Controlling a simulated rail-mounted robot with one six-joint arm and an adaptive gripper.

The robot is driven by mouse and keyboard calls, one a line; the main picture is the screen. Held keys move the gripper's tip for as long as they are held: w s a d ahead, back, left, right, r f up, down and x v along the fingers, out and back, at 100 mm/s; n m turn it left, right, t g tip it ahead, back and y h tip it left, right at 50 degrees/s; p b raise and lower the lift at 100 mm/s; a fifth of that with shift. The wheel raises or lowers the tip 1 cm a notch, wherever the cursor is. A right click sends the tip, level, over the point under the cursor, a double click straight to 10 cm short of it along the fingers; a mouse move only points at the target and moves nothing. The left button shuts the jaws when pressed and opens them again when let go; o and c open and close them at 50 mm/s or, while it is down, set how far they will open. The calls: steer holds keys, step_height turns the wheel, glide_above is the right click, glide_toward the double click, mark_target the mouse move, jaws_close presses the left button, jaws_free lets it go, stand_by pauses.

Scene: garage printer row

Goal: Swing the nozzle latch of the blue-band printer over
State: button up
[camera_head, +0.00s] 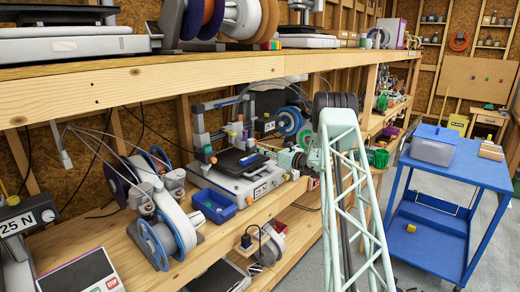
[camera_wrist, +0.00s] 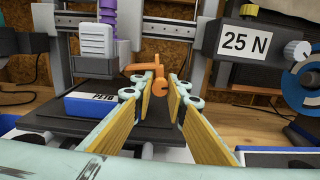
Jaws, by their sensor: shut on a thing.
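The printer (camera_head: 240,183) stands on the middle shelf, with a dark bed and a plate reading 25 N. I cannot make out a blue band on it. In the wrist view an orange latch (camera_wrist: 135,69) sticks out in front of the frame, with a lever part hanging at the fingertips. My gripper (camera_wrist: 167,82) is shut on the orange latch, its two yellow-padded fingers narrowing onto it. In the head view my gripper (camera_head: 292,160) is at the printer's right side. The latch is too small to tell there.
A blue box (camera_wrist: 92,104) lies on the printer bed, left of my fingers. The 25 N plate (camera_wrist: 243,40) and its knob are close on the right. A blue bin (camera_head: 213,206) and spools (camera_head: 166,240) stand left of the printer. A blue cart (camera_head: 458,174) is at right.

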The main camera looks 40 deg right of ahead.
steer(key=shift+f, duration=0.1)
steer(key=o, duration=0.6)
steer(key=shift+s, duration=0.15)
steer(key=s+d, duration=0.2)
steer(key=s, duration=0.9)
steer(key=shift+s, duration=0.3)
